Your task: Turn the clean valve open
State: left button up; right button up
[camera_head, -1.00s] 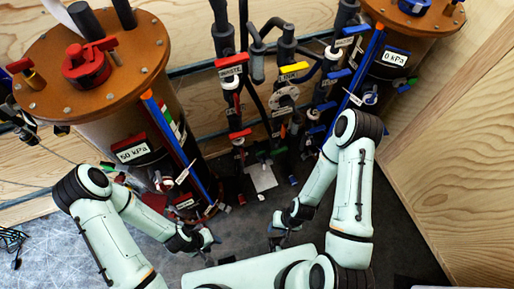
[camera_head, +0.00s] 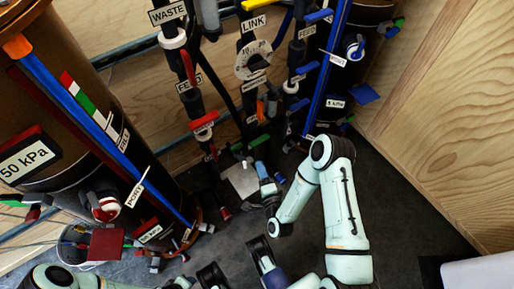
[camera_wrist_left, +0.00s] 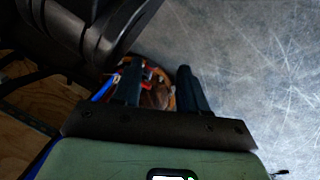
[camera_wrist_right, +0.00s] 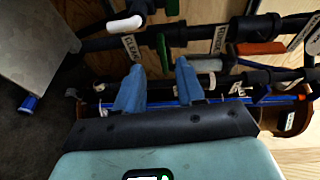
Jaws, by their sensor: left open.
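A label reading CLEAN (camera_wrist_right: 131,45) sits on a dark pipe in the right wrist view. Just right of it is a green handle (camera_wrist_right: 162,52), and at its upper left a white handle (camera_wrist_right: 125,25). I cannot tell which handle turns the clean valve. My right gripper (camera_wrist_right: 159,66) is open and empty, its blue fingertips just short of the pipe, with the green handle showing between them. In the head view, my right gripper (camera_head: 264,178) is low by the pipework's foot. My left gripper (camera_wrist_left: 160,82) is open and empty, pointing down at the floor area.
A large brown tank with a 50 kPa sign (camera_head: 28,158) stands at the left. Pipes with a WASTE label (camera_head: 168,13), a LINK label (camera_head: 254,23) and a round dial (camera_head: 253,60) rise in the middle. A wooden wall (camera_head: 450,110) closes the right side.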

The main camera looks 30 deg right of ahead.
aim_at(260, 140)
pick_arm(q)
jog(key=s+a+f+g+b, duration=0.2)
jog(key=s+f+g+b, duration=0.1)
jog(key=s+f, duration=0.3)
jog(key=shift+s+f+n+b, duration=0.3)
jog(key=shift+s+f+b, duration=0.1)
jog(key=shift+s+b, duration=0.5)
pick_arm(e)
jog(key=shift+m+t+h, duration=0.3)
jog(key=shift+m+h, duration=0.4)
jog(key=shift+s+d+f+x, duration=0.15)
jog(key=shift+d+x, duration=0.25)
jog(key=shift+x, duration=1.8)
jog(key=shift+s+d+f+x, duration=0.15)
jog(key=shift+d+x, duration=0.2)
jog(key=shift+x, duration=1.9)
jog(key=shift+s+d+f+x, duration=0.15)
jog(key=shift+d+x, duration=0.25)
jog(key=shift+x, duration=1.8)
jog(key=shift+c, duration=0.3)
pick_arm(q)
jog(key=shift+d, duration=0.1)
pick_arm(e)
grip_shut()
